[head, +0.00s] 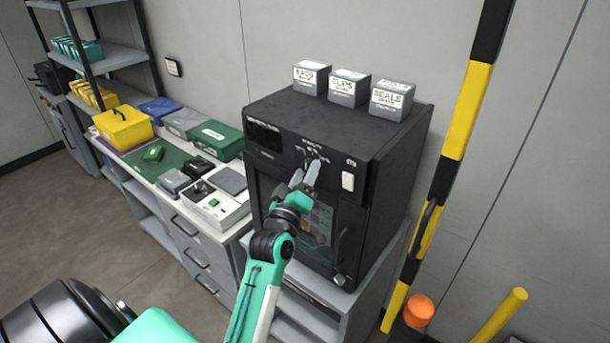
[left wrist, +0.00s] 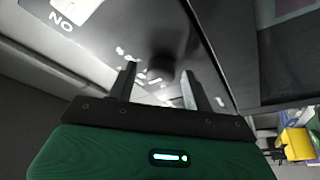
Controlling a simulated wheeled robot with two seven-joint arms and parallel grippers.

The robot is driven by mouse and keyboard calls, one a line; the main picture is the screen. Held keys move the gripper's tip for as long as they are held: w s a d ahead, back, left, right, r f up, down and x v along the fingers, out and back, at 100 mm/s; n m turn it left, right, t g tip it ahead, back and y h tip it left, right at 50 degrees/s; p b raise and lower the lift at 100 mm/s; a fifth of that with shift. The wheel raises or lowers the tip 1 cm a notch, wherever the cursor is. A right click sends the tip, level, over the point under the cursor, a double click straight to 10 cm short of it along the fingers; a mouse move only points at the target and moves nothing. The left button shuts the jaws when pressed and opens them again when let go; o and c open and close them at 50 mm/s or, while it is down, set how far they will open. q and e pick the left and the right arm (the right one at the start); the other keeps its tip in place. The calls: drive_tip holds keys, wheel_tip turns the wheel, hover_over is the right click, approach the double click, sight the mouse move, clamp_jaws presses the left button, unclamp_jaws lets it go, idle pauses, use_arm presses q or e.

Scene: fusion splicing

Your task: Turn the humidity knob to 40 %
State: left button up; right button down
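The black cabinet (head: 388,150) stands on a grey stand, and its upper front panel has a dial with white marks (head: 302,150). In the head view my left gripper (head: 309,168) is at this dial and its fingers hide most of the knob. In the left wrist view the dark round humidity knob (left wrist: 161,68) shows between the two spread fingers (left wrist: 157,84) of my left gripper. The fingers are open; whether they touch the knob I cannot tell. The knob's pointer and setting cannot be read. My right gripper is not in view.
A white switch (head: 348,181) is right of the dial; a dark display (head: 263,136) is left. Three labelled boxes (head: 349,88) stand on top. A workbench with cases and a green mat (head: 173,160) is to the left. A yellow-black post (head: 455,130) stands right.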

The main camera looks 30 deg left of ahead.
use_arm(q)
drive_tip(key=b+v, duration=0.6)
drive_tip(key=v, duration=0.8)
idle(0.4)
